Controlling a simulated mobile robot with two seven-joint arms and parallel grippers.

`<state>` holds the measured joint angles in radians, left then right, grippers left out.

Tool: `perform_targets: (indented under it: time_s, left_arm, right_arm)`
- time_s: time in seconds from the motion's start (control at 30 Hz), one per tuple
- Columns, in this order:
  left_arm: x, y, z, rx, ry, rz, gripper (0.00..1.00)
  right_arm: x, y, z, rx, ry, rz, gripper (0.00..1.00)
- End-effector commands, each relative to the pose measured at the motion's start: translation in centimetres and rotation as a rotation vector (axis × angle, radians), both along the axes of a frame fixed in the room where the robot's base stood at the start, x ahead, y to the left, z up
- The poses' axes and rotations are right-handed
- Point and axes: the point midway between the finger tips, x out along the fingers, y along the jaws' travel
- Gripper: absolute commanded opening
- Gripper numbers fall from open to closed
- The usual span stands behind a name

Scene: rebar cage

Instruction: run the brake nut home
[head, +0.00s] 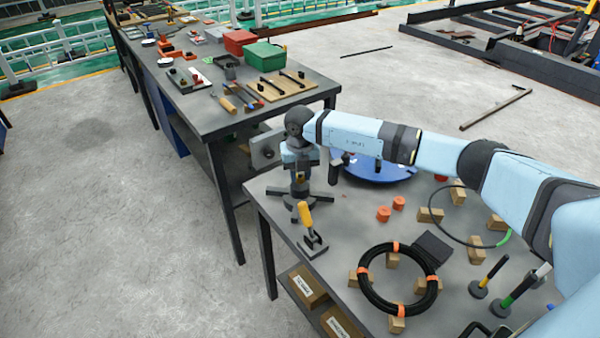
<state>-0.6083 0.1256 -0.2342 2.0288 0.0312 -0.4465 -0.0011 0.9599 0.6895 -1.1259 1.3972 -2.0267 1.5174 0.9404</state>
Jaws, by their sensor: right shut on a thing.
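My right arm reaches in from the right, and my right gripper (300,174) points down at a dark stand (296,198) with spread feet near the table's left corner. The gripper is shut on a small part at the top of this stand, which I take to be the brake nut; my fingers mostly hide it. A small brass-coloured patch shows between the fingers and the stand. The nut's thread and how far down it sits cannot be seen. My left gripper is not in view.
A yellow-handled tool (306,215) stands just in front. A blue disc (378,173) lies behind my arm. Orange pieces (384,214), wooden blocks (431,215) and a black coil (372,297) occupy the near table (345,225). Another bench (205,110) stands behind left.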

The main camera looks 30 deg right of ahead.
Motion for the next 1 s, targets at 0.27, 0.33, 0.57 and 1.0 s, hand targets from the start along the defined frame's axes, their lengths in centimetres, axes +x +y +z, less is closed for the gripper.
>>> perform_targets:
  time_s: [0.27,0.33,0.57,1.0]
  left_arm:
    - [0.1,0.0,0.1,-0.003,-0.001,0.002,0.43]
    - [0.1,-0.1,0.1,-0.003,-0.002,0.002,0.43]
    - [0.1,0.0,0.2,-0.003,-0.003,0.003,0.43]
    - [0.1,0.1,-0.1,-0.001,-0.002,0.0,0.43]
  right_arm:
    - [0.0,0.0,0.0,0.0,-0.001,0.0,0.54]
    - [0.0,0.0,0.0,0.0,-0.001,0.0,0.54]
    - [0.0,0.0,0.3,0.0,-0.001,0.001,0.54]
    - [0.1,-0.1,8.7,0.0,-0.004,0.0,0.54]
